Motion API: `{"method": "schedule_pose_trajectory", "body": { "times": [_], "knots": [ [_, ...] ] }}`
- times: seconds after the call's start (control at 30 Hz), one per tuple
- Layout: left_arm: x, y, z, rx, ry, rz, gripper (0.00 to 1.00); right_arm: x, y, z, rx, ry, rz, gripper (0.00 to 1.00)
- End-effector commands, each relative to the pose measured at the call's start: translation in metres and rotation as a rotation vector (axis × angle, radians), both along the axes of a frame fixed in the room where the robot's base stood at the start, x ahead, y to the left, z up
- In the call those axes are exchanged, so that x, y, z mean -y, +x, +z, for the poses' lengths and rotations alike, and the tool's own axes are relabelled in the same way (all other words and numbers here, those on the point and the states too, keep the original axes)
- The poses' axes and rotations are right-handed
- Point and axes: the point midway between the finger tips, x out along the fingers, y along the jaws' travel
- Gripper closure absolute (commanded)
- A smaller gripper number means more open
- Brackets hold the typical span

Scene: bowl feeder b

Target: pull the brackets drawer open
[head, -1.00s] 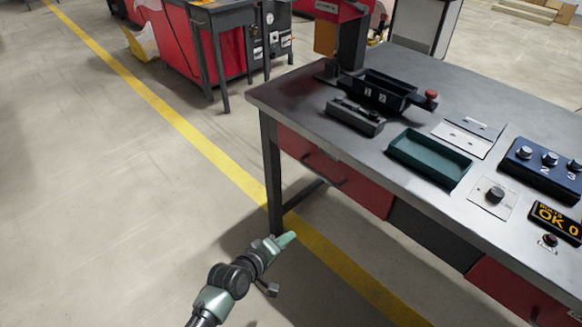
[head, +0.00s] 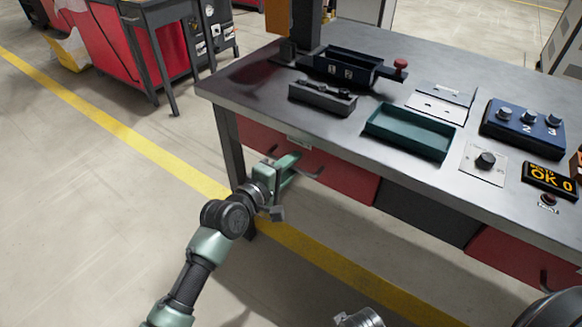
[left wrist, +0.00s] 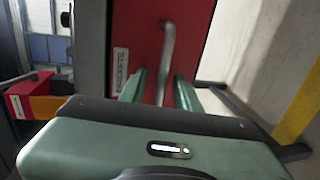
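The brackets drawer (head: 345,177) is the red front under the left end of the workbench, and it looks shut. In the left wrist view its red face (left wrist: 190,30) carries a white "BRACKETS" label (left wrist: 121,70). A grey bar handle (left wrist: 168,45) stands out from the face. My left gripper (head: 290,167) is at the drawer front. In the left wrist view its two green fingers (left wrist: 160,90) are apart, one on each side of the handle, with gaps visible. The handle's near end is partly hidden by the gripper body. My right gripper's fingers are not visible.
The bench top (head: 250,82) holds a green tray (head: 410,132), a dark fixture (head: 322,98), a navy bin (head: 345,68) and a blue knob box (head: 522,125). A dark drawer (head: 428,212) and another red one sit to the right. The floor before the bench is clear.

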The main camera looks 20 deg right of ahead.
Motion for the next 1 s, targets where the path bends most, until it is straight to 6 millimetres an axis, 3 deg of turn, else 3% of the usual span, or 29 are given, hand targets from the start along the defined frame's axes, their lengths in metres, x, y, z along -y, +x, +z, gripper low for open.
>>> {"method": "schedule_pose_trajectory", "body": {
  "times": [0.23, 0.33, 0.37, 1.0],
  "knots": [
    [0.0005, 0.0007, -0.0004, 0.0, 0.001, 0.001, 0.68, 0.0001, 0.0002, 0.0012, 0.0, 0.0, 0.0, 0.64],
    [0.0004, 0.0007, -0.0005, 0.0, 0.002, 0.001, 0.95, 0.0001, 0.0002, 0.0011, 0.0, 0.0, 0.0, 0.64],
    [0.0004, 0.0007, -0.0005, 0.0, 0.002, 0.001, 1.0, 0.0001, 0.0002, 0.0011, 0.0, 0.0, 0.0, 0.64],
    [-0.0001, 0.0007, -0.0008, 0.0, 0.002, 0.001, 1.0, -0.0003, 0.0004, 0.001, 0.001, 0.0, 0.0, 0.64]
  ]
}}
